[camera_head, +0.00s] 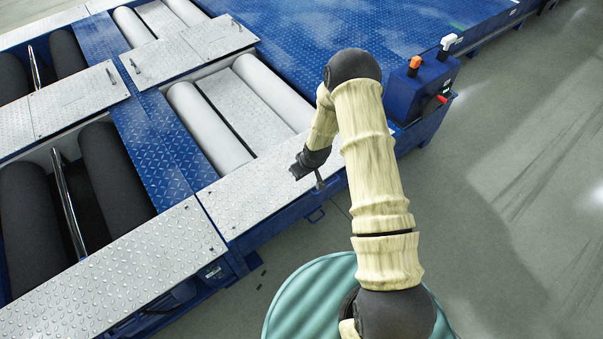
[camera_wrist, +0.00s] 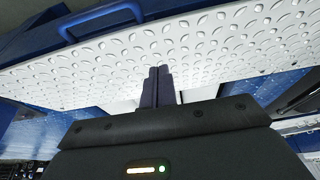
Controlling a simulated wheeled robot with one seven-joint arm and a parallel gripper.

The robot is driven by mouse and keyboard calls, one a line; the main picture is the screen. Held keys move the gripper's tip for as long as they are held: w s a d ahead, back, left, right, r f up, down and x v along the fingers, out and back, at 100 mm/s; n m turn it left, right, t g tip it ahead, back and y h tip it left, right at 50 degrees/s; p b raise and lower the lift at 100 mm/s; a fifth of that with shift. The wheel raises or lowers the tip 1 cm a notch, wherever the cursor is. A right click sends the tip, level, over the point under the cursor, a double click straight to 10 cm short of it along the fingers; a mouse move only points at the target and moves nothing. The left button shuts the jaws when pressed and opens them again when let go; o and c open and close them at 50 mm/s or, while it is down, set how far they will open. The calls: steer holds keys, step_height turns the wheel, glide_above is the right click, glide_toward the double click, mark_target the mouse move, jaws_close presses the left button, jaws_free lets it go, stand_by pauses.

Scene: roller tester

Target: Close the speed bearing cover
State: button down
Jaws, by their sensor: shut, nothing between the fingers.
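A silver checker-plate cover (camera_head: 250,198) lies along the near side of the white rollers on the blue tester. I take it to be the speed bearing cover; it looks roughly flat, but I cannot tell whether it is fully down. In the wrist view the checker plate (camera_wrist: 215,48) spans the picture beyond the fingers. My gripper (camera_head: 320,184) is at the right part of this plate, near its outer edge. In the wrist view my gripper (camera_wrist: 159,70) has its fingers together, with nothing between them. I cannot tell whether the fingertips touch the plate.
White rollers (camera_head: 207,128) and dark rollers (camera_head: 116,165) lie in open bays. A blue control box (camera_head: 418,86) stands right of my arm. The floor (camera_head: 530,200) at right is clear.

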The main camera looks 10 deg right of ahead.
steer(key=shift+a, duration=0.1)
stand_by(0.3)
step_height(320, 180, up, 4)
steer(key=p, duration=0.3)
steer(key=s+d+f, duration=0.3)
steer(key=s+d, duration=0.1)
steer(key=s, duration=0.4)
steer(key=shift+s+d+f, duration=0.15)
steer(key=shift+d, duration=0.2)
